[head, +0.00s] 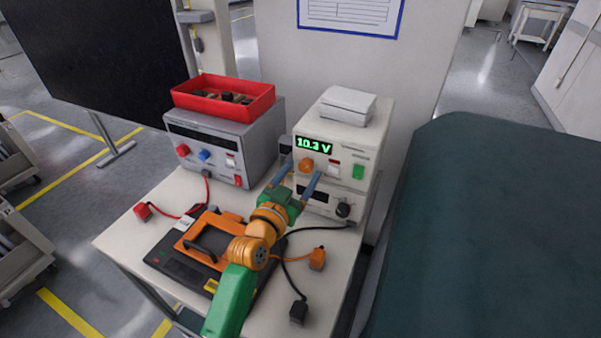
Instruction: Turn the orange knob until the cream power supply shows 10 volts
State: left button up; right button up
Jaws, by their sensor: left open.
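The cream power supply (371,150) stands at the back right of the table. Its green display (314,145) reads 10.3 V. The orange knob (306,165) is on its front, just below the display. My left gripper (297,173) is open in front of the panel, with one blue finger on each side of the knob. I cannot tell whether the fingers touch it. My right gripper is not in view.
A grey power supply (262,132) with a red bin (225,96) on top stands to the left. White boxes (348,104) lie on the cream unit. A black and orange device (171,256), cables and an orange plug (317,259) are on the table (120,242).

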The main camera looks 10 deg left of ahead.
pick_arm(q)
jog(key=shift+s, duration=0.15)
jog(key=shift+r, duration=0.1)
jog(key=shift+c, duration=1.3)
grip_shut()
jog(key=shift+r+n+p, duration=0.15)
jog(key=shift+n+p, duration=0.25)
jog(key=shift+o, duration=0.8)
grip_release()
jog(key=shift+o, duration=0.5)
jog(key=shift+f, duration=0.2)
